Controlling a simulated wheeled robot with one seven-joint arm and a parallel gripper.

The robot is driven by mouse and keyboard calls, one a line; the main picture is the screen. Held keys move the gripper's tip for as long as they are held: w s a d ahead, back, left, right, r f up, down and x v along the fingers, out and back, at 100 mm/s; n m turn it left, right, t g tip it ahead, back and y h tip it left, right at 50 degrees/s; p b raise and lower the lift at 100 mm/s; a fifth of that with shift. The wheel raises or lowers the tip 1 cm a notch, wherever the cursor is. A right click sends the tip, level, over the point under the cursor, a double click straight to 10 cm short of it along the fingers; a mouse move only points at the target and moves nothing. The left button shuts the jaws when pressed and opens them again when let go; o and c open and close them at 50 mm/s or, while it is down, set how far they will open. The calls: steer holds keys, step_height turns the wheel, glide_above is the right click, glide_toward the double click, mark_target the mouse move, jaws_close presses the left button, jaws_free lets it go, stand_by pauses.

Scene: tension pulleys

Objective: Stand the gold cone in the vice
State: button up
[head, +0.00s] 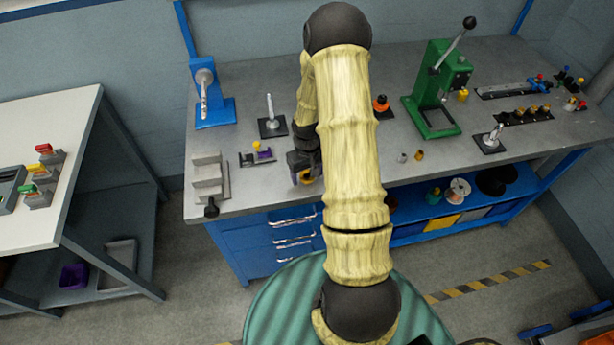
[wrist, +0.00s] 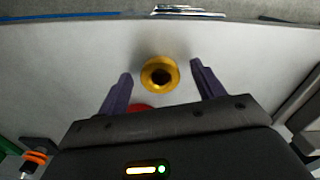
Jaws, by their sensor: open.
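The gold cone (wrist: 160,74) shows in the wrist view as a round gold piece with a dark hole in its middle, on the grey bench top. In the head view a bit of gold (head: 306,179) shows at my gripper (head: 303,178), partly covered by it. In the wrist view my gripper (wrist: 161,72) is open, with one purple finger on each side of the cone and a gap on both sides. The vice appears to be the grey stepped block (head: 208,178) with a black knob, at the bench's left front, left of my gripper.
A red piece (wrist: 140,107) is partly hidden beside the cone. A small purple-and-yellow fixture (head: 258,154) and an upright silver rod on a base (head: 270,118) stand nearby. Small silver (head: 402,157) and gold (head: 419,154) pieces lie right of my arm, before the green press (head: 435,95).

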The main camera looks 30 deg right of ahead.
steer(key=c, duration=1.2)
steer(key=shift+s, duration=0.1)
steer(key=shift+r, duration=0.55)
step_height(320, 180, up, 9)
steer(key=b, duration=0.2)
